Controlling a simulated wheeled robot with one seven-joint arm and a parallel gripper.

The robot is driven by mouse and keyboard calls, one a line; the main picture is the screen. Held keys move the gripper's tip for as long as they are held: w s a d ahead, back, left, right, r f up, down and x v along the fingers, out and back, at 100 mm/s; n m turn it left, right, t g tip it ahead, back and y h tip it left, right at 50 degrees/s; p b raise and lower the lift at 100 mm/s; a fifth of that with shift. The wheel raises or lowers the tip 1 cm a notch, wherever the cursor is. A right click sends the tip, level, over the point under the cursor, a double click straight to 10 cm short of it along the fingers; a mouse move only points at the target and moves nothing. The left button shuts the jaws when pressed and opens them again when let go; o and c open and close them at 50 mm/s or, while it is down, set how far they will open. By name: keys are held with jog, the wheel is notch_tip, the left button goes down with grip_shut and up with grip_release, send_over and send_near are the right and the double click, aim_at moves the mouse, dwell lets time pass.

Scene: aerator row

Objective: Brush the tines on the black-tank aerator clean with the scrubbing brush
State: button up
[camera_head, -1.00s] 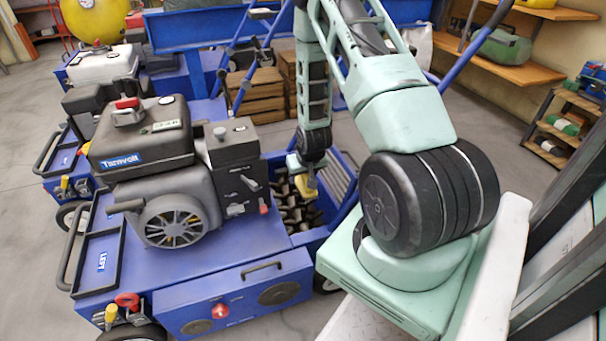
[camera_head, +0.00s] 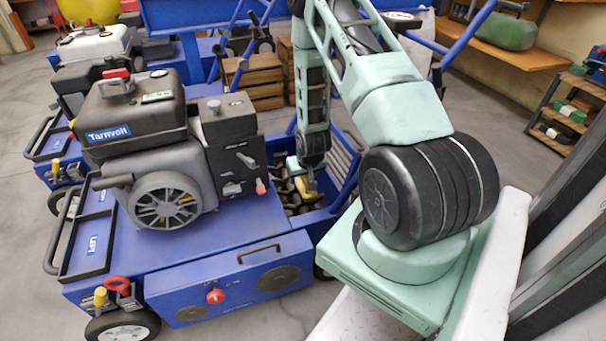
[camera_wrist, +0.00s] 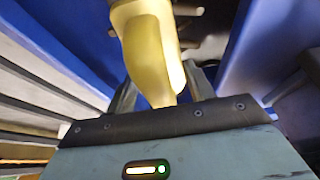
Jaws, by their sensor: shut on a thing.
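The black-tank aerator is the near blue machine, with a black tank (camera_head: 128,105) marked Tarnvolt on top. Its tines (camera_head: 297,200) show dimly in the open bay at the right of its deck, partly hidden by my arm and gripper. My gripper (camera_head: 303,178) reaches down into this bay and is shut on the yellow scrubbing brush (camera_head: 305,188). In the wrist view the brush's yellow handle (camera_wrist: 147,45) stands between the dark fingers. The bristles are hidden, and I cannot tell whether they touch the tines.
A second blue aerator with a white tank (camera_head: 97,45) stands behind on the left. Wooden crates (camera_head: 255,80) stand behind the bay. The bay's blue walls and the handle bars are close around my arm. A small shelf rack (camera_head: 570,125) is at the right.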

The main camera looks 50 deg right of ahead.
jog(key=shift+f, duration=0.55)
dwell(0.7)
jog(key=shift+w, duration=0.1)
jog(key=shift+w+d, duration=0.4)
jog(key=shift+w, duration=0.3)
jog(key=shift+w+d, duration=0.45)
jog(key=shift+w, duration=0.2)
jog(key=shift+w+d, duration=0.4)
jog(key=shift+w, duration=0.3)
jog(key=shift+s, duration=0.1)
jog(key=shift+s+a+f+p, duration=0.15)
jog(key=shift+s+a, duration=0.3)
jog(key=shift+s, duration=0.25)
jog(key=shift+s+a+r+p, duration=0.1)
jog(key=shift+s+a, duration=0.35)
jog(key=shift+s, duration=0.3)
jog(key=shift+s+a+f+p, duration=0.15)
jog(key=shift+s+a, duration=0.3)
jog(key=shift+s, duration=0.25)
jog(key=shift+w+d, duration=0.45)
jog(key=shift+w, duration=0.3)
jog(key=shift+w+d, duration=0.45)
jog(key=shift+w, duration=0.3)
jog(key=shift+w+d, duration=0.45)
jog(key=shift+w, duration=0.3)
jog(key=shift+s, duration=0.1)
